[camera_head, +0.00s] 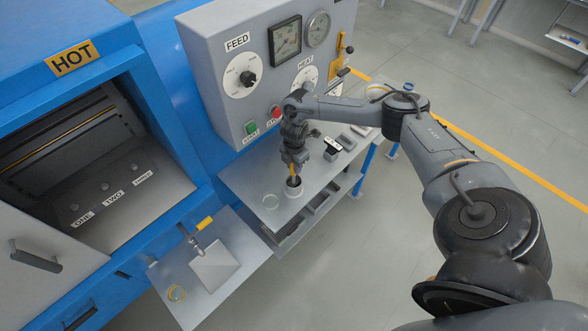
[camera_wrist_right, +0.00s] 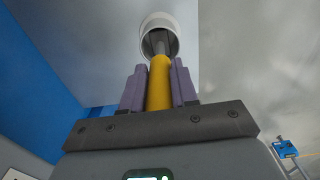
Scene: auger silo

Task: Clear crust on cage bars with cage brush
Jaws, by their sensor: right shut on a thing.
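My right gripper (camera_head: 293,162) points down over the grey side shelf. In the right wrist view its two purple-grey fingers (camera_wrist_right: 159,88) are shut on the yellow handle (camera_wrist_right: 160,85) of a tool. The tool's grey shaft (camera_wrist_right: 159,43) runs into a white cup (camera_wrist_right: 145,23), and its far end is hidden, so I cannot tell whether it carries bristles. The white cup (camera_head: 293,193) stands on the shelf in the head view. I cannot make out any cage bars or crust. My left gripper is out of view.
A grey control panel (camera_head: 222,75) with dials rises behind the shelf.

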